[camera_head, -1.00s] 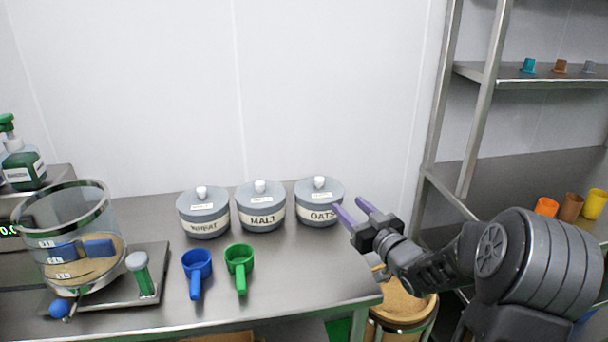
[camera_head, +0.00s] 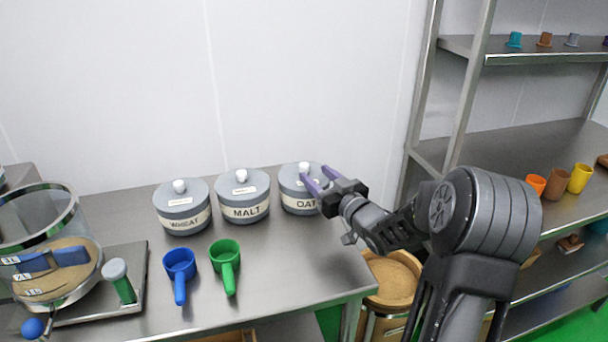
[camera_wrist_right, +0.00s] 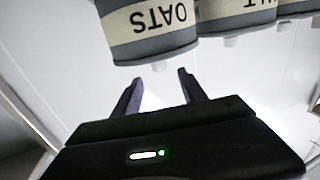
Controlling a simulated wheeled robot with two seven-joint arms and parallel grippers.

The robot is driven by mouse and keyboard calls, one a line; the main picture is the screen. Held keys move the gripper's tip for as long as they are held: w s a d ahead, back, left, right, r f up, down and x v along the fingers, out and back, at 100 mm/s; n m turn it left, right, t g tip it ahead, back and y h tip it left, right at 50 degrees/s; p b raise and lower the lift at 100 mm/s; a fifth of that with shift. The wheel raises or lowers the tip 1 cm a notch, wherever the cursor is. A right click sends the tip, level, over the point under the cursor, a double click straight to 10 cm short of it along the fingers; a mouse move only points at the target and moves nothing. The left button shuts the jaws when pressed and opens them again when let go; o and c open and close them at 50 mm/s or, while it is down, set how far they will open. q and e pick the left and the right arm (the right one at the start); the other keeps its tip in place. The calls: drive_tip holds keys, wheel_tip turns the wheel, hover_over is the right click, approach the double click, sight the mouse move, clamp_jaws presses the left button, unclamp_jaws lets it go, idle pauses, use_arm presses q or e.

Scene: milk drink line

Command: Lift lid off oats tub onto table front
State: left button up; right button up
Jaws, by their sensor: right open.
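The oats tub (camera_head: 299,201) is grey with a cream "OATS" band and stands at the right end of the row of tubs on the steel table. Its grey lid (camera_head: 297,176) with a white knob (camera_head: 303,167) is on it. My right gripper (camera_head: 319,180) is open, its purple fingers at the right side of the tub in the head view and partly covering it. In the right wrist view the oats tub (camera_wrist_right: 150,38) appears upside down beyond the open, empty fingers (camera_wrist_right: 160,90); I cannot tell whether they touch it. My left gripper is not in view.
The malt tub (camera_head: 243,204) stands close to the left of the oats tub, then the wheat tub (camera_head: 183,214). A blue scoop (camera_head: 180,270) and a green scoop (camera_head: 225,262) lie in front. The table front (camera_head: 290,278) right of the scoops is clear.

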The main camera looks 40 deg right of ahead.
sight(307, 167)
drive_tip(key=w, duration=0.1)
drive_tip(key=w+p, duration=0.1)
drive_tip(key=w, duration=0.3)
drive_tip(key=shift+d, duration=0.25)
drive_tip(key=shift+c, duration=0.3)
clamp_jaws()
idle(0.6)
